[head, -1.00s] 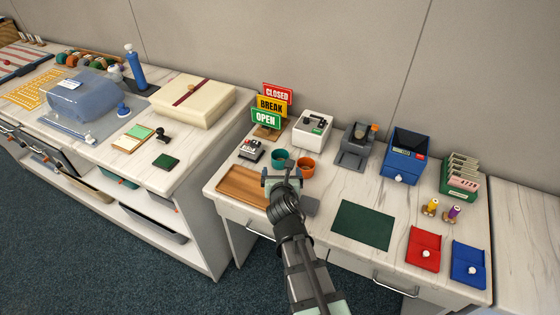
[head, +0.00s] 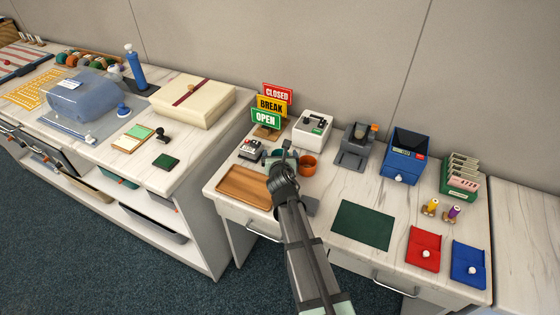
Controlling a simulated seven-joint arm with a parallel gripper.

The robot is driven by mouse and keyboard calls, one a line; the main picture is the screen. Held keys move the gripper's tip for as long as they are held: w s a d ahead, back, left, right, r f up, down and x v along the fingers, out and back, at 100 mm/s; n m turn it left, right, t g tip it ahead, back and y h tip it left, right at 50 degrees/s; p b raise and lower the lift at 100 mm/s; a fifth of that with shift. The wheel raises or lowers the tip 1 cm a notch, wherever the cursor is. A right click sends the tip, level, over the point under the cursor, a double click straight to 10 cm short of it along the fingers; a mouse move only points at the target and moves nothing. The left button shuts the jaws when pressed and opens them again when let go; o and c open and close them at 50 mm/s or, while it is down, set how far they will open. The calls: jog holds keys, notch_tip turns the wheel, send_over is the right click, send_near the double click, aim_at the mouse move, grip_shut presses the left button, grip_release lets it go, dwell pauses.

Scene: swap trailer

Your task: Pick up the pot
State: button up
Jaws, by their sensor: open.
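An orange pot (head: 309,165) stands upright on the right-hand table. A teal pot (head: 277,154) stands just left of it, now largely hidden behind my gripper. My gripper (head: 282,156) is open and appears right at the teal pot. Whether its fingers are around the pot or touching it is hidden by the hand. The orange pot is just right of the gripper and clear of it.
A wooden tray (head: 243,187) lies left of my wrist. A keypad-like device (head: 251,149), the sign stand (head: 267,119) and a white box (head: 312,128) stand behind. A grey device (head: 355,147) is to the right. A dark green mat (head: 362,225) lies bare in front.

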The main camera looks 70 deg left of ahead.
jog(key=shift+w+a+f, duration=0.1)
jog(key=shift+a+f, duration=0.05)
jog(key=shift+a, duration=0.15)
jog(key=c, duration=1)
jog(key=shift+c, duration=0.2)
